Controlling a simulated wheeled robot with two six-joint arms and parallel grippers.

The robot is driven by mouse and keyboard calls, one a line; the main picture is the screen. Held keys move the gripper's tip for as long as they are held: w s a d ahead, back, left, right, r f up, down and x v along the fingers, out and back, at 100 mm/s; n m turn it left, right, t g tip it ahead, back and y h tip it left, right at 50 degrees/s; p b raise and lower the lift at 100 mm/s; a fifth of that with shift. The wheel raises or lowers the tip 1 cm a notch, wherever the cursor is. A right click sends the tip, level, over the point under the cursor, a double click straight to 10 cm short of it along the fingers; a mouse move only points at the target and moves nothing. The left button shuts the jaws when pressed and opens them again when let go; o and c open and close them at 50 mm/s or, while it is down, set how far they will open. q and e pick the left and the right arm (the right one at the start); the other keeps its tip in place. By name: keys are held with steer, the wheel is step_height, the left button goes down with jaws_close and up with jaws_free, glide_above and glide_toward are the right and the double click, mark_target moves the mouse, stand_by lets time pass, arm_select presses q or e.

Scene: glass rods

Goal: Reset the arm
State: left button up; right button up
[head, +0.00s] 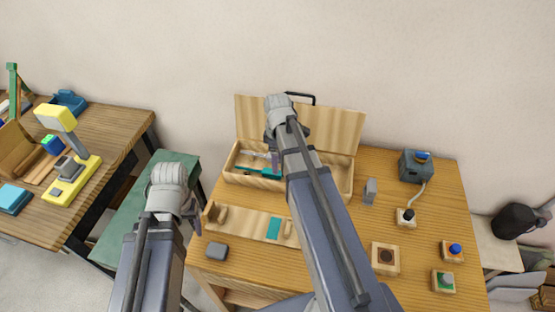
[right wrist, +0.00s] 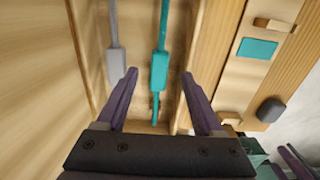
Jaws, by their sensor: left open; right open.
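My right gripper (right wrist: 160,75) is open above the open wooden case (head: 230,178). In the right wrist view, a teal tool (right wrist: 159,70) lies in the case between its two fingers, and a grey tool (right wrist: 115,62) lies just left of them. I see no grip on either; the gap in height is hard to judge. In the head view my right arm covers the middle of the case and most of the right gripper (head: 273,150). My left gripper (head: 192,212) is left of the wooden table (head: 330,225), near its edge, with nothing seen in it.
A wooden board (head: 240,222) with a teal patch lies before the case. A dark grey block (head: 216,251) is at the table's front left. A blue-grey box (head: 416,167) and several button blocks are on the right. A yellow device (head: 73,180) stands on the left table.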

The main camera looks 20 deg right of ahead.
step_height(320, 180, up, 2)
steer(key=shift+r+p, duration=0.1)
steer(key=shift+p, duration=0.5)
steer(key=s+a+m, duration=0.3)
steer(key=s+a, duration=0.3)
steer(key=a, duration=0.4)
steer(key=s+a+m+h, duration=0.1)
steer(key=s+a+m, duration=0.2)
steer(key=s+a, duration=0.3)
steer(key=a, duration=0.4)
steer(key=shift+s+a+m, duration=0.3)
steer(key=shift+a+m, duration=0.1)
